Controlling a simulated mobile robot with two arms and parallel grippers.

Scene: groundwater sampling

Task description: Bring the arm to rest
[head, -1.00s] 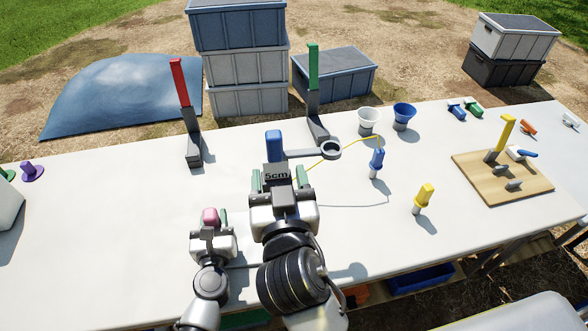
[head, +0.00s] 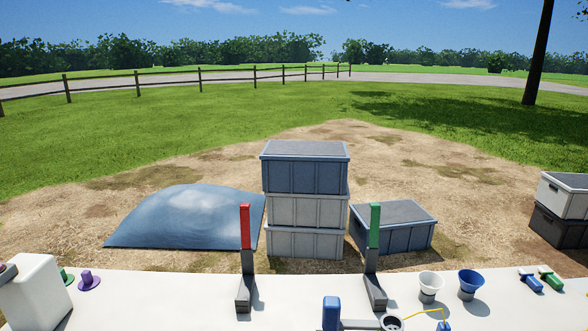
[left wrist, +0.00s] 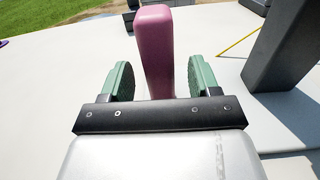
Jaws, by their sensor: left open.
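My left gripper (left wrist: 161,80) is open in the left wrist view, with its two green pads apart. A pink handle-like piece (left wrist: 155,45) stands upright between and beyond the pads, with a gap on either side. Its lower end is hidden behind the gripper's dark crossbar. The head view shows neither arm, and my right gripper is in no current view.
The table (head: 180,300) fills the bottom of the head view. Red-handled (head: 245,245) and green-handled (head: 374,250) stands rise near its far edge. A blue handle (head: 331,314), grey ring (head: 391,323), white cup (head: 430,284) and blue cup (head: 469,282) are right.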

